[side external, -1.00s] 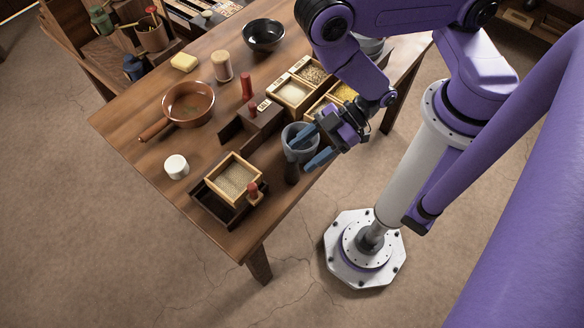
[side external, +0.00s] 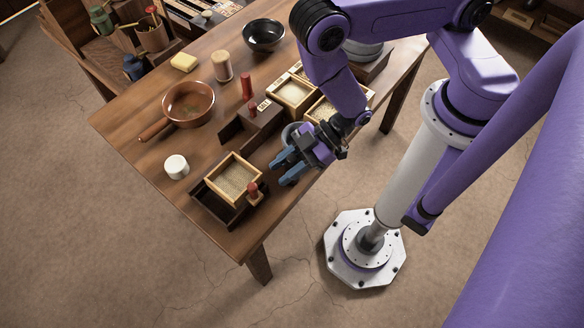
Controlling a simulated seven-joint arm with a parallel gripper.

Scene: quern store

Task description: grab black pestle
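My gripper (side external: 277,174) is at the near edge of the wooden table, low over the top, with its two blue fingers pointing left and apart from each other. A dark upright cylinder, which looks like the black pestle, stood at this spot in the earlier view. It is now hidden by or between the fingers, and I cannot tell whether they touch it. The grey mortar (side external: 289,132) stands just behind the gripper, mostly covered by it.
Left of the gripper are a sand-filled wooden box (side external: 234,179) on a dark tray and a red-topped stamp (side external: 253,193).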

